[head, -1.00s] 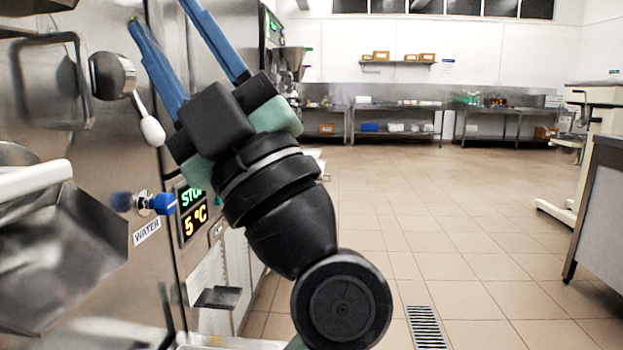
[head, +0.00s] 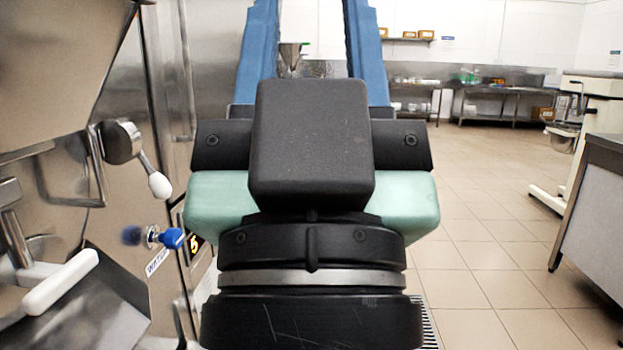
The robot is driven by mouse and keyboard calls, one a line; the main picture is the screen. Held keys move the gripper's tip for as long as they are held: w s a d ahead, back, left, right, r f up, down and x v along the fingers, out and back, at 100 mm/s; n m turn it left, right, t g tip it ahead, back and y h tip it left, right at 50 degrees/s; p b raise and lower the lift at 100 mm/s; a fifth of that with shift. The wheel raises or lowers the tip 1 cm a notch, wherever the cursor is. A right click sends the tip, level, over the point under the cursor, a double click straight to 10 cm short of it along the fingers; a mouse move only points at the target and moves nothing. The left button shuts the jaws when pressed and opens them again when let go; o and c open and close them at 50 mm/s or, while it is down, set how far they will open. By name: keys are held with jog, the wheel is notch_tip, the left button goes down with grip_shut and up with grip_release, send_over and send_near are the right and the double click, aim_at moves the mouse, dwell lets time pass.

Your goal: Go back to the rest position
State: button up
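My gripper (head: 305,50) fills the middle of the head view, close to the camera. Its two blue fingers point up and stand wide apart, with nothing visible between them but the far room. The fingertips are cut off by the top edge. My gripper's black and green body hides much of the floor and part of the machine behind it.
The steel freezer front (head: 150,110) is on the left, with a white-knobbed lever (head: 158,184), a blue water knob (head: 171,238) and a steel chute (head: 95,300). A steel counter (head: 600,200) stands at right. Tiled floor (head: 480,250) is free between.

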notch_tip(320, 180, up, 30)
jog(key=p, duration=2.8)
jog(key=shift+r, duration=0.15)
